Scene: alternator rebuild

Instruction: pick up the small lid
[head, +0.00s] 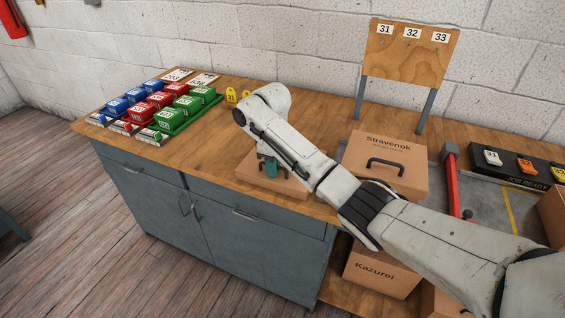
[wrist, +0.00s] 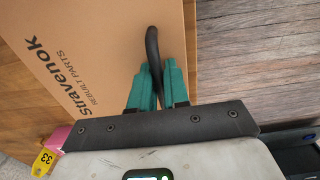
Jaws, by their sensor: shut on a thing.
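The small lid (head: 246,172) is a brown cardboard panel with a black handle, at the front edge of the wooden bench, left of the larger box. In the wrist view the lid (wrist: 100,50) fills the upper left and carries "Stravenok REBUILT PARTS" lettering. My gripper (head: 271,167) has teal fingers and is over the lid, partly hidden by my arm. In the wrist view my gripper (wrist: 160,74) is shut on the black handle (wrist: 152,45), one finger on each side. I cannot tell whether the lid is raised off what lies below it.
A larger Stravenok box (head: 410,160) with a black handle stands just right. Blue, red and green blocks (head: 160,101) fill the bench's left end. A numbered wooden board (head: 410,55) stands at the back. A Kazuroi box (head: 380,272) sits lower.

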